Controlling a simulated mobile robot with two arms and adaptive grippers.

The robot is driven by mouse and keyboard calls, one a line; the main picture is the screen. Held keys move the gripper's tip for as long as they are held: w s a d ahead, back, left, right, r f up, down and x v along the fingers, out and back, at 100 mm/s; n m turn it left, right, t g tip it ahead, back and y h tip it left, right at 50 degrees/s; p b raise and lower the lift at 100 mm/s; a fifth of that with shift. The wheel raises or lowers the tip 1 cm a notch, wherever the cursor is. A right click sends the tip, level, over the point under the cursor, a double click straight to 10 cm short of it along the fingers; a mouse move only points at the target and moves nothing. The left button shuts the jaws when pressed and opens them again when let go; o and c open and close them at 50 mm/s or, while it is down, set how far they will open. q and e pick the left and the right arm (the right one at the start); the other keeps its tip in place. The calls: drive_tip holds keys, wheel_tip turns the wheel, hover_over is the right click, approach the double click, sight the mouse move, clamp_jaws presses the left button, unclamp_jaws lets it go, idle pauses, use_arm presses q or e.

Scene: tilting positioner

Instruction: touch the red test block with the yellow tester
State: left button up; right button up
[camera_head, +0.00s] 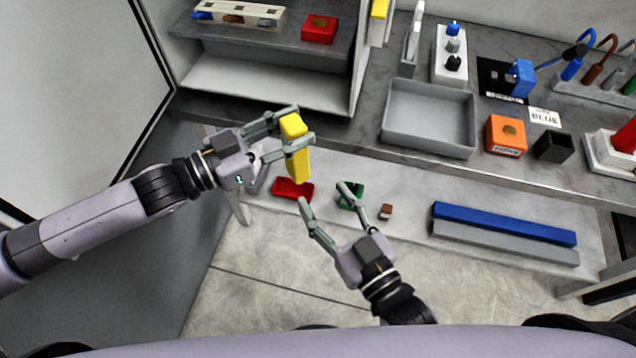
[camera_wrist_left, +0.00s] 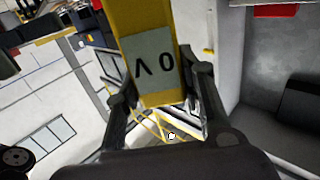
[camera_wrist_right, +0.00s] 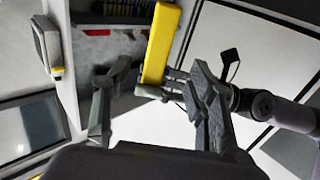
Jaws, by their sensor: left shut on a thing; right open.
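A red block (camera_head: 319,29) with a round brass-coloured spot sits on the upper shelf at the back, well apart from the tester. My right gripper (camera_head: 326,195) is open and empty, lower and right of the tester. In the right wrist view the tester (camera_wrist_right: 160,45) shows beyond its fingers.
A grey tray (camera_head: 428,148) and an orange block (camera_head: 507,136) with a similar spot stand on the bench. A white rack (camera_head: 262,14) shares the red block's shelf. Red (camera_head: 293,189) and green (camera_head: 350,197) items lie on the lower shelf, near blue (camera_head: 504,224) and grey bars.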

sight(301, 166)
drive_tip(key=x, duration=1.1)
drive_tip(key=shift+w+a, duration=0.1)
drive_tip(key=shift+w, duration=0.2)
clamp_jaws()
use_arm(q)
drive_tip(key=o, duration=1.2)
